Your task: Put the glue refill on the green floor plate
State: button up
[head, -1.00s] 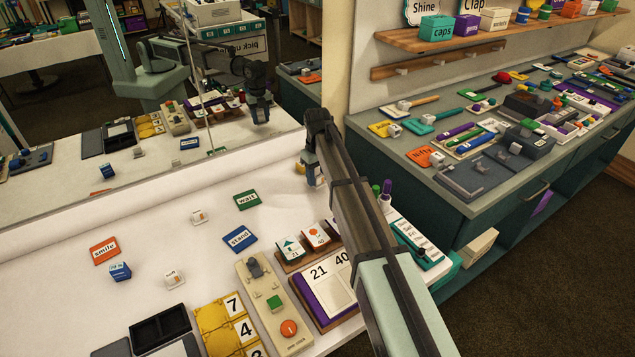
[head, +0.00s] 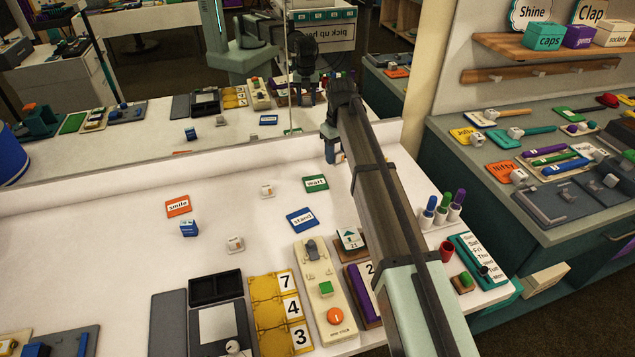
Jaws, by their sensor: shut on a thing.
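The green floor plate (head: 316,183), lettered "wait", lies flat on the white table, between the blue "stand" plate (head: 301,218) and the table's back edge. My gripper (head: 333,158) is just beyond and slightly right of the green plate in the picture, at the far end of my arm. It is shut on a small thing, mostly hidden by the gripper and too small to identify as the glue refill. A blue labelled block (head: 188,229) and two small white labelled blocks (head: 267,191) (head: 235,243) stand on the table; I cannot tell whether any is a glue refill.
An orange "smile" plate (head: 178,206) lies left. A mirror behind the table reflects the scene. A yellow number rack (head: 265,312), a beige device (head: 322,290) and a black tray (head: 216,287) fill the front. Marker holders (head: 440,215) stand right. The left of the table is mostly bare.

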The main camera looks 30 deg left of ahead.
send_over(315, 182)
jog(key=shift+w+f+m, duration=0.1)
jog(key=shift+f+m, duration=0.7)
jog(key=shift+f, duration=1.55)
jog(key=shift+f+m, duration=0.8)
jog(key=shift+f, duration=1.55)
jog(key=shift+f, duration=0.1)
jog(key=o, duration=1)
jog(key=shift+o, duration=0.2)
notch_tip(315, 182, up, 12)
